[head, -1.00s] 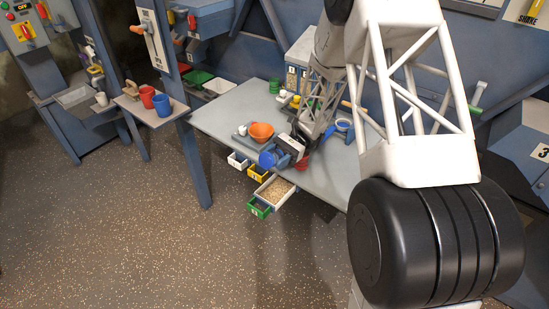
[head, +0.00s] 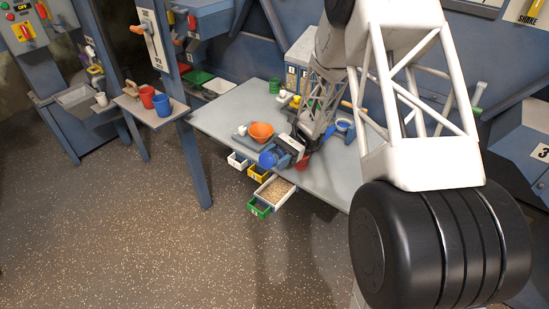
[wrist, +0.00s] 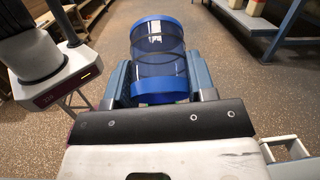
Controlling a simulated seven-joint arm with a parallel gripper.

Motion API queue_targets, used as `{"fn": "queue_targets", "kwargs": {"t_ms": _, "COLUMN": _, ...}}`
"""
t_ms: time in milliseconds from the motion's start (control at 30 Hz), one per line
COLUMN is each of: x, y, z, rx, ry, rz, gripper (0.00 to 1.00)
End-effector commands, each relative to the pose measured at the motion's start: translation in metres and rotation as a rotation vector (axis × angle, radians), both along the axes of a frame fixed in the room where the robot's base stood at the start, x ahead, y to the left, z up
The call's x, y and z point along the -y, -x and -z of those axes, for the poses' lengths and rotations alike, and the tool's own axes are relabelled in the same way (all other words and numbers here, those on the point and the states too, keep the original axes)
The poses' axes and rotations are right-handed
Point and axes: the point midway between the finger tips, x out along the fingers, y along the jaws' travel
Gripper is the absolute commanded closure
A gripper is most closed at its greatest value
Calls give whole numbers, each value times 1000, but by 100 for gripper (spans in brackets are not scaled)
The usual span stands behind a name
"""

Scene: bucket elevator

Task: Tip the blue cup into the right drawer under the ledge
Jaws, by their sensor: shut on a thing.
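My gripper (head: 281,153) is shut on the blue cup (head: 267,159) and holds it tilted over, close to the front edge of the grey ledge (head: 225,118). In the wrist view, the blue cup (wrist: 159,55) lies between the two fingers (wrist: 160,80), with its far end pointing away from the camera. I cannot tell what is in it. Below the ledge front, several drawers stand out: a white one (head: 238,168), a yellow one (head: 259,178), a wide white one (head: 290,188) with tan grain in it, and a green one (head: 259,212) in front. The cup is above the left drawers.
An orange bowl (head: 261,130) sits on the ledge just behind the cup. A side shelf at left holds a red cup (head: 147,96) and another blue cup (head: 161,103).

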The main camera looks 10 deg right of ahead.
Motion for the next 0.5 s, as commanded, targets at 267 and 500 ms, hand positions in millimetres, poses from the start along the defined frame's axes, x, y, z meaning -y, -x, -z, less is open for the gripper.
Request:
{"fn": "queue_targets", "kwargs": {"t_ms": 267, "x": 0, "y": 0, "z": 0, "rx": 10, "ry": 9, "rz": 0, "gripper": 78}}
{"fn": "queue_targets", "kwargs": {"t_ms": 500, "x": -2, "y": 2, "z": -1, "rx": 71, "ry": 69, "rz": 0, "gripper": 78}}
